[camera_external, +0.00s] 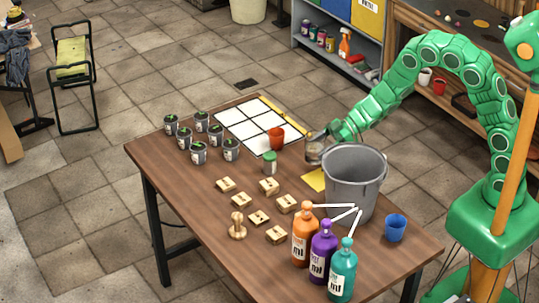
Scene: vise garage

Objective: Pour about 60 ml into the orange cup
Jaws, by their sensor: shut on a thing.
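The orange cup (276,139) stands upright at the right edge of a white gridded sheet (245,112) on the brown table. My green arm reaches in from the right, and my gripper (321,138) is shut on a small greyish container (313,153). The container is just right of the orange cup, apart from it, beside the grey bucket. Its contents, its exact tilt and its height above the table are too small to tell. The inside of the orange cup is not clear.
A large grey bucket (352,178) stands close by. Several pump bottles, including an orange one (303,236), and a blue cup (396,228) are at the front right. Several wooden blocks (258,217) fill the middle.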

